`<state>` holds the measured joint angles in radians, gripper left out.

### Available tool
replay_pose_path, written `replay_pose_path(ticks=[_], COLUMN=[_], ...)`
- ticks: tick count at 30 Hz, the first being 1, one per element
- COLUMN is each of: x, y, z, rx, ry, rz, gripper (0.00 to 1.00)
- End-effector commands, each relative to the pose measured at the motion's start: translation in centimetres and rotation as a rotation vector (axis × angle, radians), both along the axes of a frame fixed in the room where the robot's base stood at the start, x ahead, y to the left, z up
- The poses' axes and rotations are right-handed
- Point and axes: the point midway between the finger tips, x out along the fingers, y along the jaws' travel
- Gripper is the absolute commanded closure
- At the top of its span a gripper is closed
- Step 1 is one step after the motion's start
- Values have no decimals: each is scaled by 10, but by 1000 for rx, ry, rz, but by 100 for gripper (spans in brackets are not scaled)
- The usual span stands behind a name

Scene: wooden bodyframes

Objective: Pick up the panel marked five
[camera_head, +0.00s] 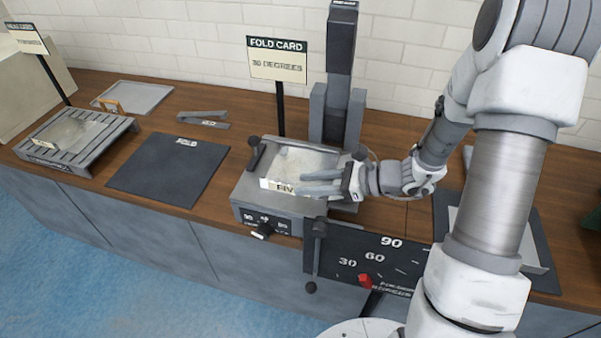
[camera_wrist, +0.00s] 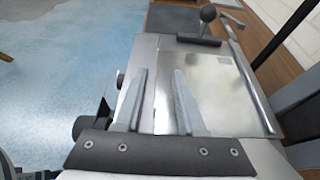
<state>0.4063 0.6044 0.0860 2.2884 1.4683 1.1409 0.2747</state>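The panel (camera_head: 303,162) is a pale metal sheet lying on the bed of the grey folding machine (camera_head: 262,200). A white label on its front edge reads "FIV", with the rest hidden behind my gripper. In the wrist view the panel (camera_wrist: 222,92) lies to the right, with a shiny surface. My gripper (camera_head: 312,182) is at the panel's front right, level with the label. In the wrist view its two fingers (camera_wrist: 161,72) are apart, with the panel's pale front edge showing between them. I cannot tell whether either finger touches it.
A sign (camera_head: 277,60) reading "FOLD CARD, 30 DEGREES" stands behind the machine. An angle dial plate (camera_head: 340,262) with a red pointer hangs in front. A dark mat (camera_head: 168,170) and a slatted rack (camera_head: 72,150) are to the left. A grey upright (camera_head: 340,75) rises behind the bed.

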Motion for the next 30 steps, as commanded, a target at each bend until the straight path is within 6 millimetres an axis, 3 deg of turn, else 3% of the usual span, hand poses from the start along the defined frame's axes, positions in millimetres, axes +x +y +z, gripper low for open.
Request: replay_pose_path(ticks=[6,16,23,30], x=[7,10,10,10], y=[31,38,38,38], z=[-12,-14,-14,-14], rx=[1,-1,0,0], ry=[1,1,1,1], rz=[4,1,2,2], gripper=[61,61,100,100])
